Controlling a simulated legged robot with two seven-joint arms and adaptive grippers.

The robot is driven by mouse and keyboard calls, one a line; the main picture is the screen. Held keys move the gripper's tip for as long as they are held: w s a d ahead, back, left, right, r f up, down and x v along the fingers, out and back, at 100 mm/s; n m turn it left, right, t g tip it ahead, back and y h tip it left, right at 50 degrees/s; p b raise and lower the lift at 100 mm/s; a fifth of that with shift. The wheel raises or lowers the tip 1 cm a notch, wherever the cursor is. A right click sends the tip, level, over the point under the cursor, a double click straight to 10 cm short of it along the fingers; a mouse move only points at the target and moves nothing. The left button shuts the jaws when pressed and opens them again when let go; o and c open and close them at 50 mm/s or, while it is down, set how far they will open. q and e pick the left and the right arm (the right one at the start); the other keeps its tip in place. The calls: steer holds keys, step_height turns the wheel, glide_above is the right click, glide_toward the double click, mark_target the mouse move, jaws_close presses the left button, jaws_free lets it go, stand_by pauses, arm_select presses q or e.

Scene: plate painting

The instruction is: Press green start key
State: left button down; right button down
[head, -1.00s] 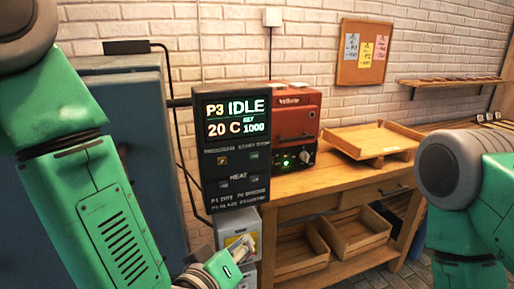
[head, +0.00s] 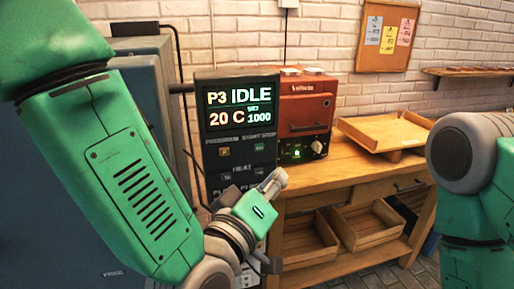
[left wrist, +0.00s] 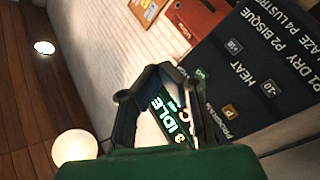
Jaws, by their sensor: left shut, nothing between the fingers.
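The control panel (head: 213,172) stands upright left of the bench, its screen (head: 238,107) reading P3 IDLE, 20 C and 1000. The small green start key (head: 259,147) sits below the screen at the right, under small lettering. My left gripper (head: 279,177) is shut and empty, in front of the panel's lower right and below the key in the picture. In the left wrist view the gripper (left wrist: 162,72) covers part of the screen, and the green key (left wrist: 200,73) shows close to its fingers. I cannot tell the gap to the panel. My right gripper is out of view.
A red kiln (head: 306,104) with a lit green control stands behind the panel on the wooden bench (head: 330,176). A wooden tray (head: 382,136) lies to its right. Open crates (head: 372,226) sit below. A blue-grey cabinet (head: 135,85) stands at the left.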

mark_target(259, 147)
arm_select(q)
steer(key=w+a, duration=0.1)
steer(key=w, duration=0.1)
steer(key=w+a, duration=0.1)
steer(key=w, duration=0.4)
steer(key=shift+w+a, duration=0.25)
steer(key=shift+a, duration=0.15)
steer(key=shift+d, duration=0.7)
steer(key=shift+a, duration=0.55)
steer(key=shift+d, duration=0.1)
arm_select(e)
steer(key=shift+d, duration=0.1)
arm_select(q)
steer(key=shift+d, duration=0.35)
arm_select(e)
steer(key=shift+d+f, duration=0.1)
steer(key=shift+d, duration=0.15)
